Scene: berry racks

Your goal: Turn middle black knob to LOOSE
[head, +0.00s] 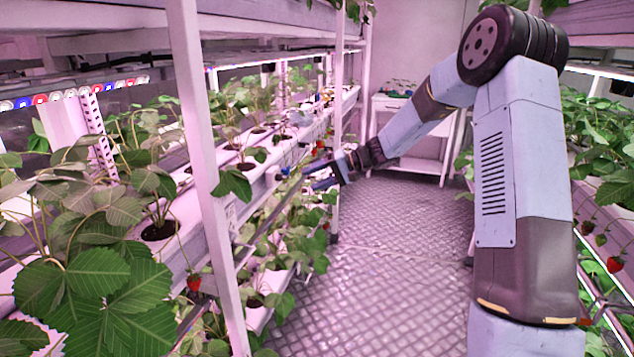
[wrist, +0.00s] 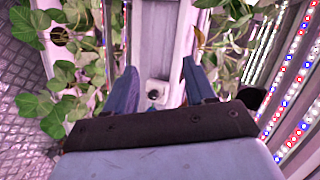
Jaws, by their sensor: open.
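In the wrist view a small black knob (wrist: 153,95) sits on a pale fitting on the white rail (wrist: 158,45). My gripper (wrist: 158,67) is open, with one blue finger on each side of the knob. The knob shows in the gap, nearer the left finger; neither finger visibly touches it. Any mark for LOOSE is too small to read. In the head view my gripper (head: 300,175) reaches to the front of the left rack, beside the white planting trough (head: 262,190). The knob cannot be made out there.
Leafy strawberry plants (head: 100,270) crowd the left rack, and a white post (head: 205,150) stands before it. In the wrist view leaves (wrist: 65,100) hang close to the left finger. The aisle floor (head: 400,240) is clear. A white table (head: 415,135) stands at the back.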

